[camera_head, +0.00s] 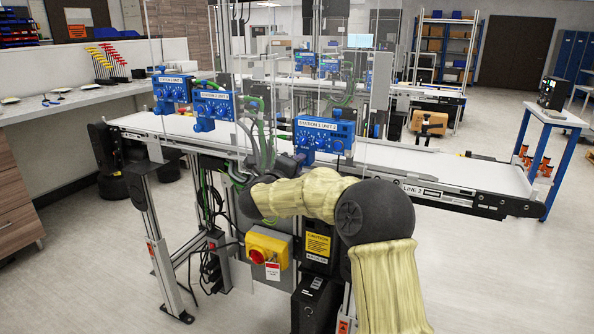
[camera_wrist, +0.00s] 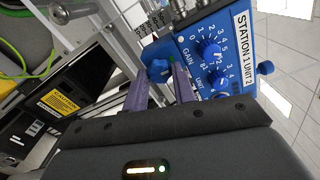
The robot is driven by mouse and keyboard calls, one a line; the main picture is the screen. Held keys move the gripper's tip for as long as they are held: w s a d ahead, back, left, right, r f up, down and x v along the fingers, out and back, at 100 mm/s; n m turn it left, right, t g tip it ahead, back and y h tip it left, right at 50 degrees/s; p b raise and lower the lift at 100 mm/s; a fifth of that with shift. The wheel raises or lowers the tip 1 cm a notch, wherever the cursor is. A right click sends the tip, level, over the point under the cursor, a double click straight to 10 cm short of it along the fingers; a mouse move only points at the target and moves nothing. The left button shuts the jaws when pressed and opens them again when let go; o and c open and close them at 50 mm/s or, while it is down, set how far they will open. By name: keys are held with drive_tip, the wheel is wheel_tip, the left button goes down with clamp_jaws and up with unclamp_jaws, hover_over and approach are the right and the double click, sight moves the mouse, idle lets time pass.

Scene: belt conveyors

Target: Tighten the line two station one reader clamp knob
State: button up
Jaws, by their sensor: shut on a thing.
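The blue reader box labelled STATION 1 UNIT 2 (camera_head: 325,138) stands above the LINE 2 conveyor in the head view. In the wrist view the same reader box (camera_wrist: 236,25) fills the upper right, tilted, with its GAIN and LIMIT dials facing me. A blue clamp knob (camera_wrist: 157,69) sits at its left side. My gripper (camera_wrist: 160,76) has its two fingers on either side of this knob, shut on it. The fingertips partly cover the knob.
Two more blue reader boxes (camera_head: 171,88) (camera_head: 213,105) hang further left along the belt (camera_head: 460,175). Clear panels and cables stand close around the arm. A yellow box with a red stop button (camera_head: 266,249) is below my forearm.

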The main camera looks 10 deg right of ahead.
drive_tip(key=o, duration=1)
drive_tip(key=shift+s+a, duration=0.1)
drive_tip(key=v, duration=1.7)
drive_tip(key=shift+s, duration=0.1)
